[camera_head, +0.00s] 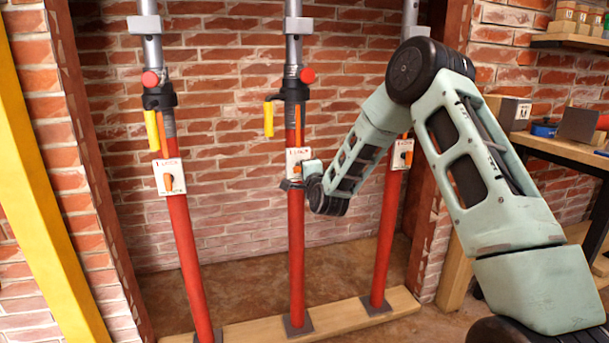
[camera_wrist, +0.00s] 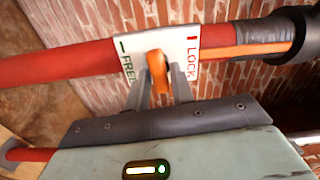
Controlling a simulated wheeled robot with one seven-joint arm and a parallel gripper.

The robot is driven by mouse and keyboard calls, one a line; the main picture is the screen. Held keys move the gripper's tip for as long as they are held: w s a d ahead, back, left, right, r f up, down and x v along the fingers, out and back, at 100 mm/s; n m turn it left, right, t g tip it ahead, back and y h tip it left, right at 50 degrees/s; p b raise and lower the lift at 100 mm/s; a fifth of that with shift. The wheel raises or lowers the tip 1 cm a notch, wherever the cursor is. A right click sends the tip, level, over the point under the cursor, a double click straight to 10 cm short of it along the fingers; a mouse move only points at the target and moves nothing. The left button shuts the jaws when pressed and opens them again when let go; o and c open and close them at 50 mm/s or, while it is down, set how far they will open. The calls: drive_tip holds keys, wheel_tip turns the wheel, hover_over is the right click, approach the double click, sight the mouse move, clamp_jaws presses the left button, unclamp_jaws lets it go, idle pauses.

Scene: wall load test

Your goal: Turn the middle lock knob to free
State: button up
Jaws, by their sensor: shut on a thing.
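The middle lock knob is an orange lever (camera_wrist: 158,72) on a white plate (camera_wrist: 131,70), with FREE and a green mark at the left and LOCK and a red mark at the right in the wrist view. It lies between the two words; its exact angle is hard to tell. The plate (camera_head: 294,157) sits on the middle red prop (camera_head: 297,240) in the head view, where my gripper partly covers it. My gripper (camera_wrist: 160,88) is shut on the knob, one grey finger on each side. It also shows in the head view (camera_head: 297,177), small and partly hidden.
A left prop (camera_head: 190,250) and a right prop (camera_head: 386,235) carry similar plates with orange knobs. Yellow handles (camera_head: 268,118) hang beside collars above. A brick wall stands behind. The props stand on a wooden plank (camera_head: 345,314). A workbench (camera_head: 560,150) is at the right.

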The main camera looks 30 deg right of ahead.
drive_tip(key=shift+f+m, duration=0.1)
drive_tip(key=shift+m, duration=0.5)
drive_tip(key=o, duration=0.8)
drive_tip(key=v, duration=1.7)
drive_tip(key=shift+s+p, duration=0.25)
drive_tip(key=shift+p, duration=0.1)
drive_tip(key=shift+a, duration=0.15)
